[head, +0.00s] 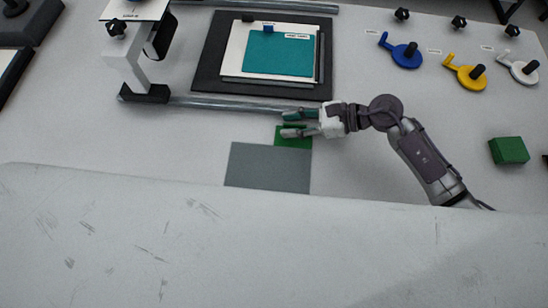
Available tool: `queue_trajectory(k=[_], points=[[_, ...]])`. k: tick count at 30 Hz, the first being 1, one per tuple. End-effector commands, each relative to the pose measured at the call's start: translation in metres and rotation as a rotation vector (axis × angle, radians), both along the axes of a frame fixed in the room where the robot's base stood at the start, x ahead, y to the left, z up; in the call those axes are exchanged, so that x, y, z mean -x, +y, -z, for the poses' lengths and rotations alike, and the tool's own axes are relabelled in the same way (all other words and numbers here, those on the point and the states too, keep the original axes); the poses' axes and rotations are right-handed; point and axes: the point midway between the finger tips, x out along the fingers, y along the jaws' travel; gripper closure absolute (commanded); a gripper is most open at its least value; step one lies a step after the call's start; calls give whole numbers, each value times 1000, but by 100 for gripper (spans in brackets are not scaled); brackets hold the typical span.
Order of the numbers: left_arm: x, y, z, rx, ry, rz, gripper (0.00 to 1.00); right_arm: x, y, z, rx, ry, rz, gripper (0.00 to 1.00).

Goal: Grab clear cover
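A flat grey translucent-looking sheet (268,168), which may be the clear cover, lies on the white table in the middle of the head view. A green tab (300,143) shows at its upper right edge. My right gripper (286,123) reaches in from the right with its fingers pointing left, above or at this tab. Its two fingers are apart, with no object visibly held between them. Whether a finger touches the tab cannot be told. My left gripper is not in view.
A metal rail (232,104) runs just beyond the gripper. Behind it, a black board (210,62) carries a white-framed teal panel (278,54). Blue (404,55), yellow (466,74) and white (518,68) handled pieces stand at right, with a green block (508,150) nearer.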

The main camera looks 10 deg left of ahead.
Motion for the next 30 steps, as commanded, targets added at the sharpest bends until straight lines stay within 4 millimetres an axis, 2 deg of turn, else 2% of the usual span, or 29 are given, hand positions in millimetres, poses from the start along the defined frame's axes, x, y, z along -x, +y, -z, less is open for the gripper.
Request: queue_trajectory(k=[6,13,25,30], points=[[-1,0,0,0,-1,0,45,0,1,1,1,0,0,65],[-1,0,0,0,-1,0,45,0,1,1,0,0,0,100],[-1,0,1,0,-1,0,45,0,0,-1,0,-1,1,100],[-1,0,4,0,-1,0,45,-1,0,-11,1,-4,0,100]])
